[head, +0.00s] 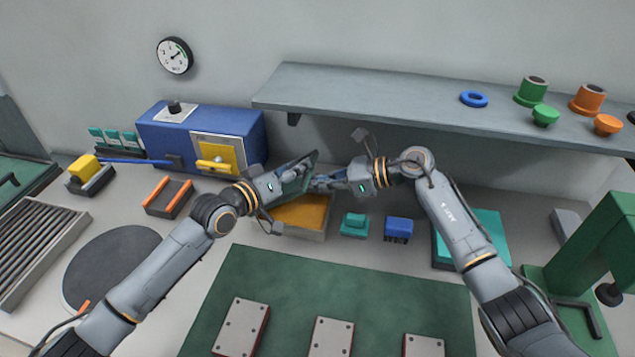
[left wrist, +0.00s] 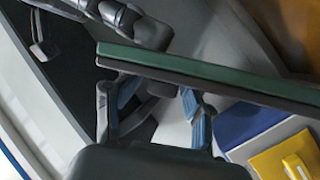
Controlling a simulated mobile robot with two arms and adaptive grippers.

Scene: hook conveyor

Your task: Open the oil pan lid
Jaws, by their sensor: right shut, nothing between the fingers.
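The oil pan (head: 302,214), a grey tray with an orange inside, stands on the bench between my two arms. Its dark green lid (head: 309,163) is raised and steeply tilted above the pan; the lid also shows in the left wrist view (left wrist: 215,75) as a green and black slab. My left gripper (head: 293,178) is at the lid, its fingers (left wrist: 153,115) apart, with the lid crossing in front of their tips; contact is unclear. My right gripper (head: 322,183) is shut and empty close beside the lid's right side.
A blue box (head: 190,140) with a yellow panel stands behind left. A teal block (head: 354,224) and a blue block (head: 398,228) sit right of the pan. A grey shelf (head: 400,95) overhangs behind. A green mat (head: 330,280) with several metal plates lies in front.

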